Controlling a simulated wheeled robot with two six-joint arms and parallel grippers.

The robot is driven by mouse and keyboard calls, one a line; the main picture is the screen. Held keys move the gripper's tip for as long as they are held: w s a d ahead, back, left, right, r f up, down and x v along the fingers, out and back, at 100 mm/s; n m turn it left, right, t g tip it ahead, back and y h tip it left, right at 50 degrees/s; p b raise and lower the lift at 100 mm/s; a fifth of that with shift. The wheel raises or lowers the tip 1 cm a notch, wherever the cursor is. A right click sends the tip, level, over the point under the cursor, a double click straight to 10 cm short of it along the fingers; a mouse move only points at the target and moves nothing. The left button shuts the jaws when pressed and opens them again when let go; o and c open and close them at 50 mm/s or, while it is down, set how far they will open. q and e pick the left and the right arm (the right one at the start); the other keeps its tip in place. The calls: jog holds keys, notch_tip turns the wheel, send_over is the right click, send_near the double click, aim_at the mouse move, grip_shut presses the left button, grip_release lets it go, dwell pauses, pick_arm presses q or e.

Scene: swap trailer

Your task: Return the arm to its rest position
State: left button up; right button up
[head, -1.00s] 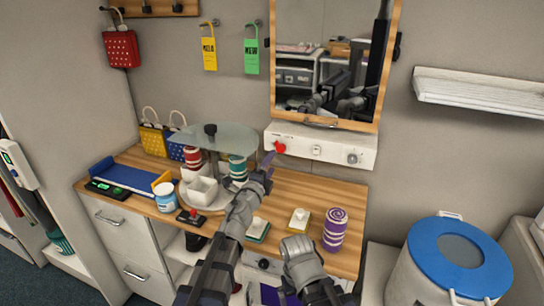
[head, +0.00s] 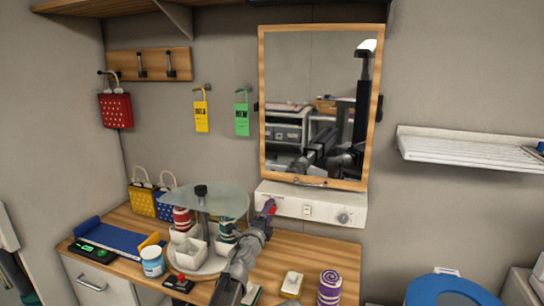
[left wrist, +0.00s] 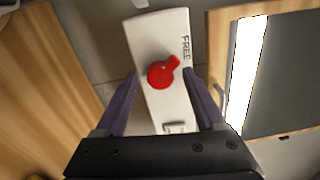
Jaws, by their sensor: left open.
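My left arm (head: 240,270) reaches up from the bottom over the wooden counter. Its gripper (head: 266,216) is in front of the white control panel (head: 330,210) under the mirror. The red knob (head: 270,206) at the panel's left end shows just past the fingertips. In the left wrist view, the gripper's two purple fingers (left wrist: 162,80) are spread apart, with the red knob (left wrist: 163,72) between them in the picture. The word FREE is printed beside the knob. I cannot tell the gap in depth. My right gripper is not in view.
Close left of the arm stands a round glass-topped stand (head: 205,200) with cups and white boxes (head: 192,252). A purple striped can (head: 329,287) stands at the counter's right. The mirror (head: 315,100) hangs above the panel. A white shelf (head: 470,148) is at right.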

pick_arm(q)
jog(key=v, duration=0.9)
jog(key=w+d+m+p, duration=0.1)
jog(key=w+m, duration=0.5)
jog(key=m, duration=1)
jog(key=shift+d+r+g+h, duration=0.25)
jog(key=shift+d+g+h, duration=0.05)
jog(key=shift+d+g, duration=0.15)
